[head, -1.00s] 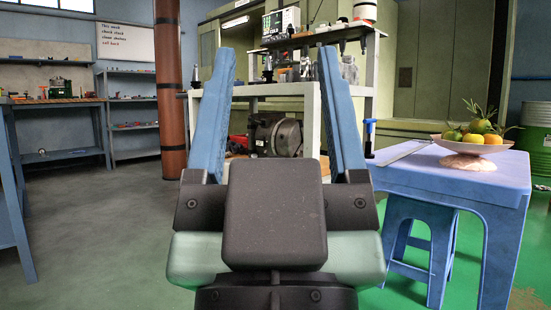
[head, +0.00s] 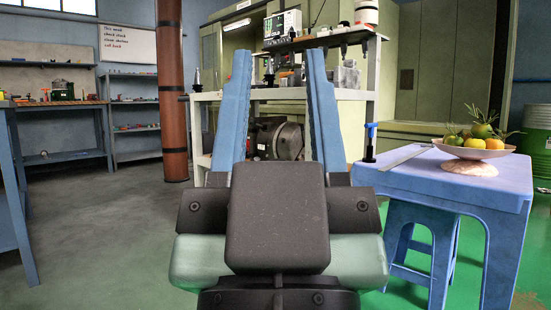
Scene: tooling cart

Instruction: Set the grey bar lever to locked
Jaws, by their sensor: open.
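My gripper (head: 277,54) fills the lower middle of the head view. Its two blue fingers point up and away, apart and with nothing between them. I cannot make out a grey bar lever with certainty. A flat grey bar (head: 406,157) lies on the blue table (head: 455,188) to the right of my gripper, but I cannot tell that it is a lever. The grey-white tooling rack (head: 345,95) stands behind my fingers, which hide part of it and of its lower shelf.
A blue-topped upright tool (head: 370,142) stands at the table's left edge. A bowl of fruit (head: 474,149) is on the table and a blue stool (head: 420,240) beneath it. A brown pillar (head: 171,90) and shelving (head: 131,118) are at left. The left floor is open.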

